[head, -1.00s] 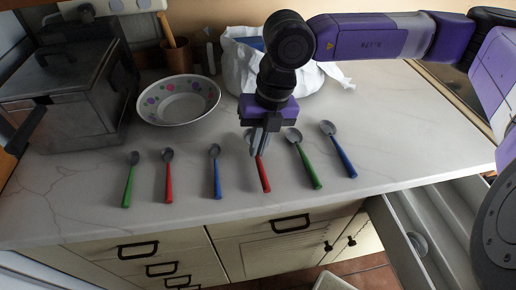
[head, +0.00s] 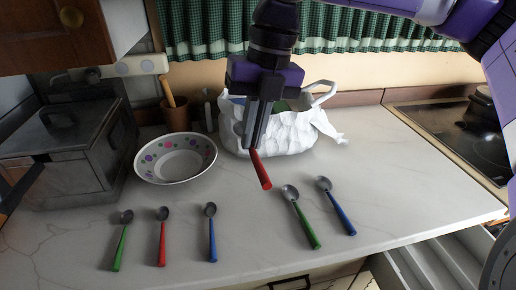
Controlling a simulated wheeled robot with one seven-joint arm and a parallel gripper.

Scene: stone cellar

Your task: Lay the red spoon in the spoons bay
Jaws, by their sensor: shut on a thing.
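My gripper (head: 254,146) is shut on a red spoon (head: 261,171) and holds it above the counter, handle hanging down and tilted. Its bowl is hidden behind the fingers. A second, smaller-looking red spoon (head: 162,238) lies on the counter at the left, between a green one and a blue one. An open drawer (head: 432,268) shows only in part at the lower right, with pale dividers. I cannot tell which bay is for spoons, and the arm and frame edge hide some of it.
Green (head: 303,218) and blue (head: 338,207) spoons lie right of the held one; smaller green (head: 121,241) and blue (head: 211,233) ones lie left. A dotted bowl (head: 176,180), white bag (head: 285,136) and metal box (head: 70,165) stand behind. The right counter is clear before the stove (head: 455,125).

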